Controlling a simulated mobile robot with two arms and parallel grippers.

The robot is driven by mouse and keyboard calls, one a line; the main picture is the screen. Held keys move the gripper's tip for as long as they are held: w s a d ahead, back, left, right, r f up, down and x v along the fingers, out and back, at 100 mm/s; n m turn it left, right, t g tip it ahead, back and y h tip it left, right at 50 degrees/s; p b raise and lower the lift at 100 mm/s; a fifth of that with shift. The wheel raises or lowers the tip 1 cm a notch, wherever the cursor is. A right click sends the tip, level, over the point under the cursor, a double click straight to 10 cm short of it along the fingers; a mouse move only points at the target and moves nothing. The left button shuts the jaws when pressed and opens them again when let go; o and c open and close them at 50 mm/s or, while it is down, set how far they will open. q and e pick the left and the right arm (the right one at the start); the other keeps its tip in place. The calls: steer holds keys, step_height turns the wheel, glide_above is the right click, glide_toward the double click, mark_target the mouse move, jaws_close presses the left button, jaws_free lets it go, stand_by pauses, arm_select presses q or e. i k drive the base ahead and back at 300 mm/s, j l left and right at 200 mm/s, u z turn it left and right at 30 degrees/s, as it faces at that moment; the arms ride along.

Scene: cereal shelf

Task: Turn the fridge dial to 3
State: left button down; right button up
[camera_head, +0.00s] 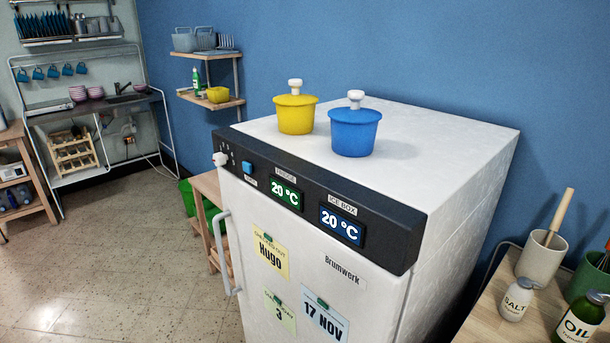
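A white fridge (440,200) with a black control panel (385,217) along its top front edge stands in the middle of the head view. A small white dial (220,159) sits at the panel's left end, with small marks around it that are too small to read. To its right are a blue button (247,168), a green FRIDGE display (286,193) reading 20 °C and a blue ICE BOX display (342,225) reading 20 °C. Neither of my grippers shows in the view.
A yellow lidded pot (295,114) and a blue one (355,131) stand on the fridge top. A door handle (222,252) sticks out at the front left. A wooden table (494,322) with bottles is at right. Open floor (120,250) lies to the left.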

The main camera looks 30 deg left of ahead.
mark_target(219, 159)
steer(key=u, duration=1.35)
